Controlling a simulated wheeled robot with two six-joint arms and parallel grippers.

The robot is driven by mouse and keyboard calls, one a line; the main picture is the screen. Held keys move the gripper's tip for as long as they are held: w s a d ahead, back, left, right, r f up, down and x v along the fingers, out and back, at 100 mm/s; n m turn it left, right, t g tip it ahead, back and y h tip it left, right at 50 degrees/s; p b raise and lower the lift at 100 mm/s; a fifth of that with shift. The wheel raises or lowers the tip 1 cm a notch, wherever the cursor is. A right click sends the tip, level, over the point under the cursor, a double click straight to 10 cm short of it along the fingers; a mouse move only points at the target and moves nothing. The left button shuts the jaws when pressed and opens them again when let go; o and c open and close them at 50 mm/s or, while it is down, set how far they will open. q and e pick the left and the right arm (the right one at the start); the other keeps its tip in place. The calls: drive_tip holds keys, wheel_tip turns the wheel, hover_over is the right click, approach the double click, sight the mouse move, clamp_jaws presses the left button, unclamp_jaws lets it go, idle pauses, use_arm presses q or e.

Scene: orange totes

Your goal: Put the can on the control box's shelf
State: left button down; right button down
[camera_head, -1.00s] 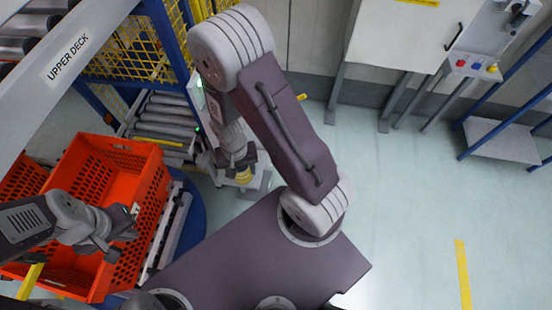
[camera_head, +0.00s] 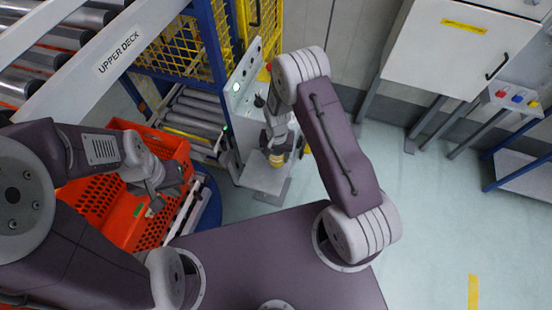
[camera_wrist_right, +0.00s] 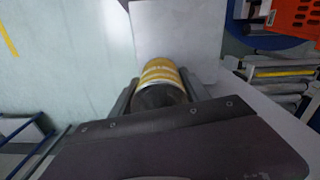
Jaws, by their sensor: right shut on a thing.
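The yellow-banded can (camera_head: 277,160) is between the fingers of my right gripper (camera_head: 276,154), which is shut on it. In the right wrist view the can (camera_wrist_right: 162,75) lies between the two fingers of the gripper (camera_wrist_right: 163,92). The control box (camera_head: 243,88) is a pale upright panel with a light flat shelf (camera_head: 262,181) at its foot. In the head view the can is over the shelf; whether it touches is unclear. The shelf (camera_wrist_right: 178,25) also shows beyond the can in the wrist view. My left gripper (camera_head: 160,203) is empty, fingers apart, over the orange tote.
Orange totes (camera_head: 122,222) sit on rollers at the left, below the upper deck (camera_head: 118,52). Yellow mesh (camera_head: 180,45) and a blue post (camera_head: 211,45) stand left of the control box. A white cabinet (camera_head: 445,50) is at the back right.

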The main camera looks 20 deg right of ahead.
sight(276, 161)
drive_tip(key=shift+w, duration=0.1)
drive_tip(key=shift+f, duration=0.35)
wheel_tip(276, 161, down, 3)
drive_tip(key=shift+r+p, duration=0.1)
drive_tip(key=shift+p, duration=0.45)
drive_tip(key=shift+w+f, duration=0.1)
drive_tip(key=shift+f, duration=0.25)
drive_tip(key=c, duration=0.9)
unclamp_jaws()
drive_tip(key=shift+f, duration=0.15)
drive_tip(key=shift+c, duration=0.2)
drive_tip(key=o, duration=0.4)
